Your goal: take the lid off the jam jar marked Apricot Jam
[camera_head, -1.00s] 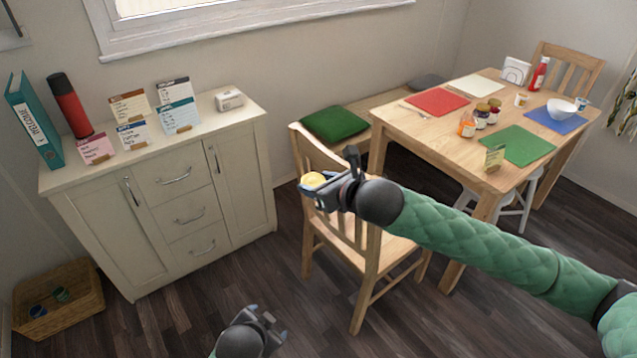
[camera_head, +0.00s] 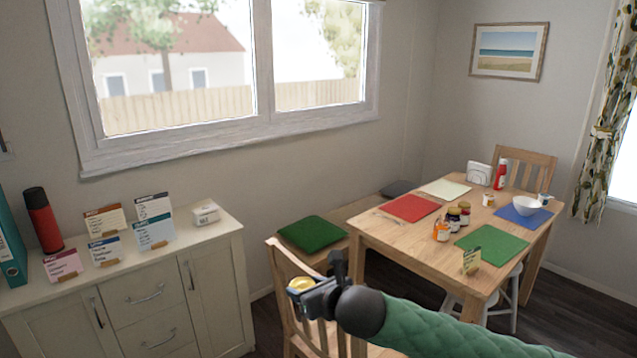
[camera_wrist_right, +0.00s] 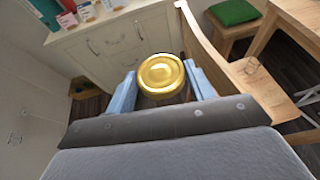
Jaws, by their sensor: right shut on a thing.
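My right gripper (camera_head: 312,288) is shut on a round gold lid (camera_wrist_right: 161,74), which sits between its two blue fingers in the right wrist view. The lid also shows in the head view (camera_head: 301,284). No jar shows under the lid in these views. An orange-coloured jar (camera_head: 441,231) stands on the dining table beside two darker jars, (camera_head: 453,219) and (camera_head: 464,212). The labels are too small to read, and I cannot tell whether the orange one has a lid. My left gripper is not in view.
A wooden chair (camera_head: 284,262) stands close to my right gripper. A cream cabinet (camera_head: 150,292) with cards stands at left.

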